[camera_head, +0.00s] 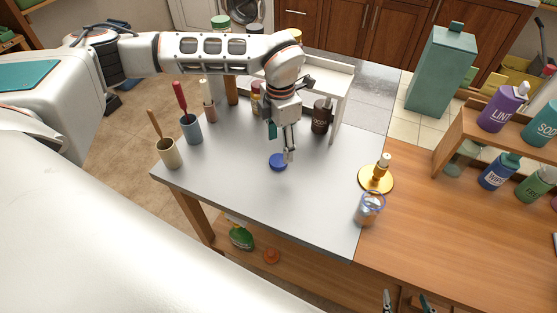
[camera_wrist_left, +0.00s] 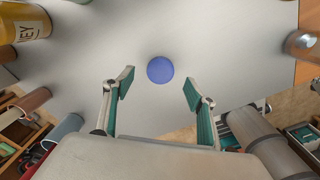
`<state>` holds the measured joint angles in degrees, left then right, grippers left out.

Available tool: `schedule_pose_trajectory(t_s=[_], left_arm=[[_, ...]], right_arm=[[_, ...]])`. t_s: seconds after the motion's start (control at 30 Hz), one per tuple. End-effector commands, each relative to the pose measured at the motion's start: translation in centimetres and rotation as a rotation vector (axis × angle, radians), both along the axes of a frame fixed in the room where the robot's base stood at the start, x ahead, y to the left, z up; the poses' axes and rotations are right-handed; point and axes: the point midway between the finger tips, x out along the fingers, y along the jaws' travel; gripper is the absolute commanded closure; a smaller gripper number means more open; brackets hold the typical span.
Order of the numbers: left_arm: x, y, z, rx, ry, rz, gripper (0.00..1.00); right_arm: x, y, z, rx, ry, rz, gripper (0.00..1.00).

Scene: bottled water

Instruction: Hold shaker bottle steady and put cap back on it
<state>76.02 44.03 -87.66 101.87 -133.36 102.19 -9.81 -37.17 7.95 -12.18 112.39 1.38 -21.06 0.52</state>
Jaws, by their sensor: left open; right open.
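The blue cap (camera_head: 278,162) lies flat on the grey tabletop; it also shows in the left wrist view (camera_wrist_left: 160,70). The shaker bottle (camera_head: 367,212), clear with a blue ring at its top, stands at the right edge of the grey top. My left gripper (camera_head: 281,148) is open and empty, pointing down just over the cap. In the left wrist view the cap lies centred just beyond the gap between the fingertips (camera_wrist_left: 159,90). Only the fingertips of my right gripper (camera_head: 407,303) show, apart at the bottom edge; the rest is cut off.
A gold stand (camera_head: 376,178) stands close behind the bottle. A white shelf (camera_head: 342,100) with bottles is behind the left gripper. Utensil cups (camera_head: 168,153) stand at the left edge. A wooden rack (camera_head: 455,135) of bottles is at right. The grey top between cap and bottle is clear.

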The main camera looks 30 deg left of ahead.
Motion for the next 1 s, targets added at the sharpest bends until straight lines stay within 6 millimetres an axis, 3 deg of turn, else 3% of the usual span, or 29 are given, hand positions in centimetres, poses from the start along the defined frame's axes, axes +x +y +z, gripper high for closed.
schedule_pose_trajectory(t_s=[0.4,0.8,0.93,1.0], left_arm=[[-0.7,0.2,-4.9,0.0,0.002,0.001,0.44],[-0.6,0.2,-5.2,0.0,0.001,0.0,0.44],[-0.6,0.2,-5.2,0.0,0.001,0.0,0.7],[-0.6,0.2,-5.2,0.0,0.001,0.0,0.71]], right_arm=[[0.0,0.0,0.7,0.0,-0.001,0.001,0.43],[0.0,0.0,0.7,0.0,-0.001,0.001,0.43],[0.0,0.0,0.7,0.0,-0.001,0.001,0.43],[0.0,0.0,0.7,0.0,-0.001,0.001,0.43]])
